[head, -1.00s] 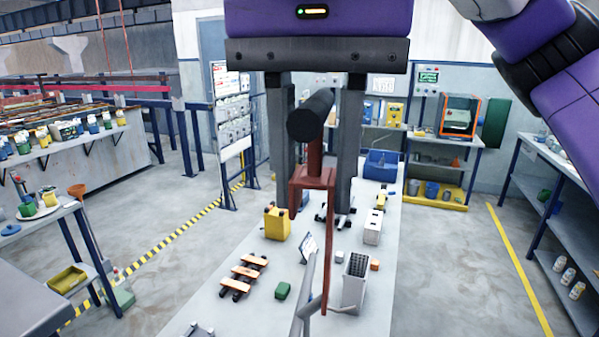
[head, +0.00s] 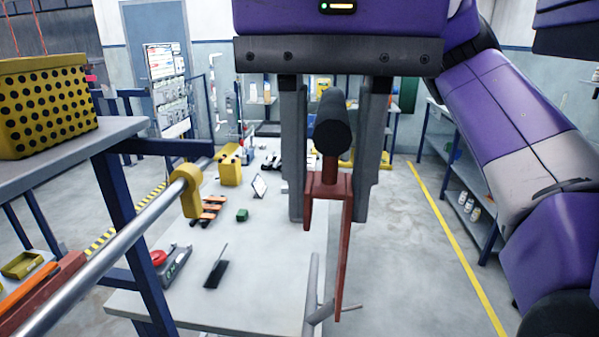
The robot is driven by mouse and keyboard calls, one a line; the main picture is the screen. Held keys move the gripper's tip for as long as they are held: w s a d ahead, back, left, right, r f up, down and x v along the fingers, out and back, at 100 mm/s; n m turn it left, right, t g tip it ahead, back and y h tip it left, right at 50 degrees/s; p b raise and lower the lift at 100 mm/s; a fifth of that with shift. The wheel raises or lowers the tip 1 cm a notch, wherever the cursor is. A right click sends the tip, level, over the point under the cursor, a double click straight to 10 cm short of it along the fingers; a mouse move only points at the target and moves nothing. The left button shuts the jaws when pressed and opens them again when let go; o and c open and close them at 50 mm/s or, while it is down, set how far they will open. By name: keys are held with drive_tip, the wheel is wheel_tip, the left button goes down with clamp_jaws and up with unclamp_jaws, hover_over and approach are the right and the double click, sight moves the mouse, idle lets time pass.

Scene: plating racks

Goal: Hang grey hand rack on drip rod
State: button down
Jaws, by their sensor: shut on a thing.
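My gripper (head: 333,208) is shut on the dark grey cylindrical grip (head: 333,122) of the hand rack, between two dark upright fingers. Below the grip, the rack has a red-brown bracket (head: 328,186) with a short left leg and a long right leg, making a hook open downward. Grey bars (head: 316,285) show at its lower end. The rack hangs upright in the air. The likely drip rod is a silver rod (head: 110,253) at the left, slanting up to a yellow end piece (head: 189,191). The rack is to the right of this end and apart from it in the picture.
A raised blue-framed shelf (head: 122,130) at the left carries a yellow perforated box (head: 45,105). Red and orange bars (head: 40,290) lie low at the left. A long white table (head: 260,290) with small items is behind the rack. Floor is open at the right.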

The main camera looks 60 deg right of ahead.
sight(134, 221)
drive_tip(key=shift+s+a+f, duration=0.1)
drive_tip(key=shift+s+a, duration=0.15)
drive_tip(key=shift+a, duration=0.15)
drive_tip(key=shift+w, duration=0.1)
drive_tip(key=shift+w+a+p, duration=0.15)
drive_tip(key=shift+w+a, duration=0.7)
drive_tip(key=shift+w, duration=1.7)
drive_tip(key=shift+w+a+p, duration=0.2)
drive_tip(key=shift+w+a, duration=0.7)
drive_tip(key=shift+w, duration=1.7)
drive_tip(key=shift+w+a+p, duration=0.15)
drive_tip(key=shift+w+a, duration=0.7)
drive_tip(key=shift+w, duration=1.7)
drive_tip(key=shift+w+f, duration=0.15)
drive_tip(key=shift+w, duration=0.1)
drive_tip(key=shift+f+b, duration=1.15)
drive_tip(key=shift+f, duration=0.4)
